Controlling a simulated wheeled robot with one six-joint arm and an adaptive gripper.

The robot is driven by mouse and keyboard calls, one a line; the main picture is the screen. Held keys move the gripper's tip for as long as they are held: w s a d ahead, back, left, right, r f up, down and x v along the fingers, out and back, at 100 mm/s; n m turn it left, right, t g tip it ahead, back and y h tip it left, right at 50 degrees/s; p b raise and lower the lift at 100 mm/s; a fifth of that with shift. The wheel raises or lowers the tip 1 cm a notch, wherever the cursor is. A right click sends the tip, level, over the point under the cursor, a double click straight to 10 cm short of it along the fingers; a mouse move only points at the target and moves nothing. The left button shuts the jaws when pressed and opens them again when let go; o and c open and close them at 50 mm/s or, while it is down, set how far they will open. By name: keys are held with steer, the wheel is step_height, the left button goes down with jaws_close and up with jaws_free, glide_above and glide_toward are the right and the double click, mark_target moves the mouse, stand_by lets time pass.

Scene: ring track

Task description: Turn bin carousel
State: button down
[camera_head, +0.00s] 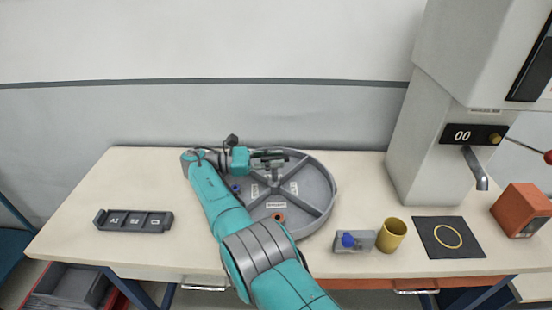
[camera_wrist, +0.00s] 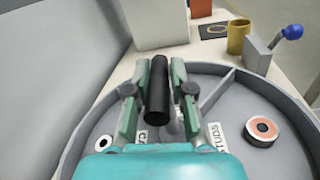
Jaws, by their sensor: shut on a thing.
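The bin carousel (camera_head: 328,190) is a round grey tray with raised dividers and small white labels, standing on the table. Its rim and compartments also fill the lower part of the wrist view (camera_wrist: 225,78). My gripper (camera_head: 270,158) is over the far part of the carousel. In the wrist view my gripper (camera_wrist: 160,95) is shut on a dark upright cylindrical post (camera_wrist: 158,85). An orange-and-black ring (camera_head: 278,217) lies in the near compartment. A pale ring with a dark centre (camera_wrist: 103,142) lies in another compartment. My arm hides the carousel's left side.
A dark labelled tray (camera_head: 133,221) lies at the left. Right of the carousel are a grey block with a blue knob (camera_head: 354,241), a yellow cup (camera_head: 392,235), a dark mat with a yellow ring (camera_head: 447,237), a white machine (camera_head: 430,140) and an orange box (camera_head: 522,209).

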steer(key=shift+w+a+r, duration=0.1)
steer(key=shift+w+r, duration=0.1)
steer(key=shift+r, duration=0.05)
steer(key=c, duration=1.1)
jaws_free()
steer(key=shift+f, duration=0.1)
steer(key=shift+o, duration=0.2)
steer(key=shift+f, duration=0.1)
step_height(320, 180, up, 10)
